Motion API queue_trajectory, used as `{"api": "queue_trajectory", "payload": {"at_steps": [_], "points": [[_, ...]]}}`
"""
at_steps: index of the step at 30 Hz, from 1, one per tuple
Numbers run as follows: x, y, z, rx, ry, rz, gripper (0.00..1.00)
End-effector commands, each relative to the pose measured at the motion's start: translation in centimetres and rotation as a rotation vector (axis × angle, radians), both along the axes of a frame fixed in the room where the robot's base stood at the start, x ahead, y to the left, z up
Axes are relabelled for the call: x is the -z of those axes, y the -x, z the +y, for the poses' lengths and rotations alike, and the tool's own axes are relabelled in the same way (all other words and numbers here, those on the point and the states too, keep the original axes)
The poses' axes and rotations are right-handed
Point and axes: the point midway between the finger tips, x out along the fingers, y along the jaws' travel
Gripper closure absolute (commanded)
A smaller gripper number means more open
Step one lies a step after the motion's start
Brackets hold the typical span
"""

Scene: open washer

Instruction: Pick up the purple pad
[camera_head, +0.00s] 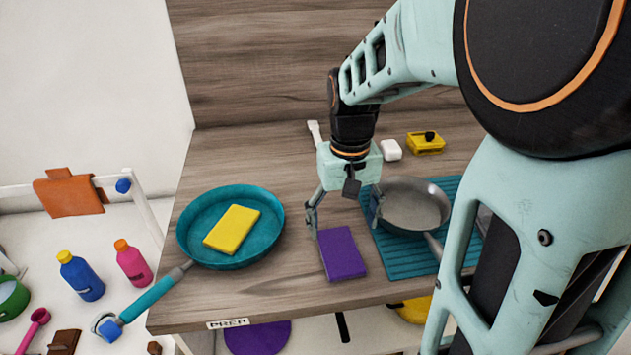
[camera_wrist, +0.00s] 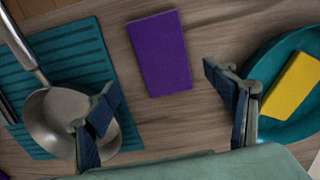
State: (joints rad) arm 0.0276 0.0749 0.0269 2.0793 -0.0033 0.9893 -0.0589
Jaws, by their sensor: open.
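The purple pad (camera_head: 342,254) is a flat rectangle lying on the wooden counter, between the teal pan and the grey pan. In the wrist view the purple pad (camera_wrist: 160,53) lies flat at the upper middle, with bare wood around it. My gripper (camera_head: 342,213) is open and empty above the counter, just behind the pad in the head view. In the wrist view my gripper (camera_wrist: 168,115) shows its two fingers spread wide, with the pad beyond the gap between them. Nothing hides the pad in the wrist view.
The teal pan (camera_head: 192,236) holds a yellow pad (camera_head: 232,229) on the left. The grey pan (camera_head: 414,205) rests on a teal ribbed mat (camera_head: 388,256) close to the pad's right. A white block (camera_head: 391,150) and a yellow item (camera_head: 426,145) stand behind. The counter's front edge is near.

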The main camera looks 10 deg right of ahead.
Motion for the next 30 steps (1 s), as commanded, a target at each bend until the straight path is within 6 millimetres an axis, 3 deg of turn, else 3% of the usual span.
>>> {"api": "queue_trajectory", "payload": {"at_steps": [15,23,30], "points": [[5.8,-0.4,0.5,0.000,-0.001,0.000,0.23],[6.1,-0.5,0.5,0.001,-0.001,-0.002,0.23],[6.1,-0.5,0.5,0.001,-0.001,-0.002,0.46]]}}
